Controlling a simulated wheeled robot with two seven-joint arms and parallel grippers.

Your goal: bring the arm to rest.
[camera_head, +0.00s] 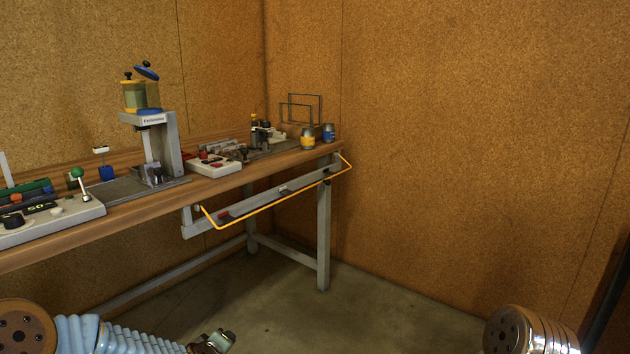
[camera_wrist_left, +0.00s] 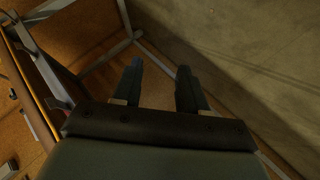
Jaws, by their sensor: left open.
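My left gripper (camera_wrist_left: 158,88) shows in the left wrist view with its two dark fingers apart and nothing between them. In the head view my left arm (camera_head: 95,335) comes in at the bottom left, with its end (camera_head: 212,343) low over the floor, in front of and below the workbench. It is apart from the bench. At the bottom right a shiny metal part of my right arm (camera_head: 530,332) shows; the right gripper is out of view.
A wooden workbench (camera_head: 135,208) runs along the left wall, carrying a grinder-like machine (camera_head: 165,140), a control box (camera_head: 50,222) and two small jars (camera_head: 308,139). A yellow-edged frame (camera_head: 270,203) hangs tilted off its front. The floor (camera_head: 350,305) to the right is clear.

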